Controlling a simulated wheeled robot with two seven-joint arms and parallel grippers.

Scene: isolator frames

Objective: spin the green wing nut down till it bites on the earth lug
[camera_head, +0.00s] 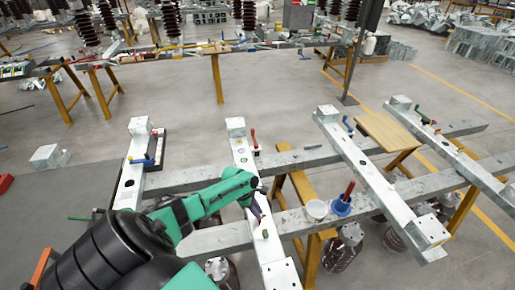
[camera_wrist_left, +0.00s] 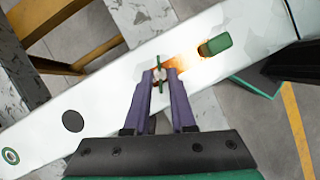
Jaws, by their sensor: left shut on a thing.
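My left gripper (camera_head: 258,212) reaches down to the pale steel beam in the middle of the head view. In the left wrist view its two purple fingers (camera_wrist_left: 160,76) are closed in on the thin green wing nut (camera_wrist_left: 159,62), whose wings stick out past the fingertips. A small pale and reddish part shows between the fingers. Just right of the nut lies the earth lug, a copper-orange patch with a green sleeve (camera_wrist_left: 216,44), flat on the beam. Whether the nut touches the lug cannot be told. My right gripper is not in view.
The pale beam (camera_head: 240,150) rests across grey rails with yellow trestles (camera_head: 309,205). A wooden board (camera_head: 388,131) lies further right.

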